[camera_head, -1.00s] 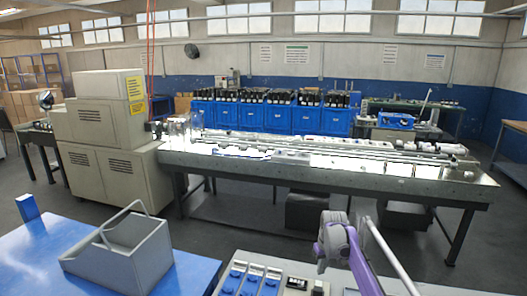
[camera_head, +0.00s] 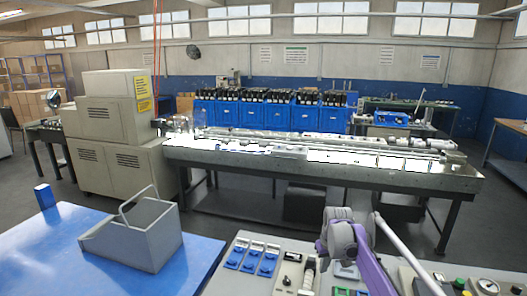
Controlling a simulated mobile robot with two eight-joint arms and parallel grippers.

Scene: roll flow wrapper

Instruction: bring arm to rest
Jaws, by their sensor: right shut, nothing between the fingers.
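My right arm, purple with grey joints, comes in from the bottom right over a grey control panel (camera_head: 270,240). Its grey end with the right gripper (camera_head: 322,250) is at the bottom centre, above or in front of the panel. The gripper is shut and empty. The arm hides part of the panel. My left gripper is not in view.
Blue bins (camera_head: 250,114) are behind. Floor shows between.

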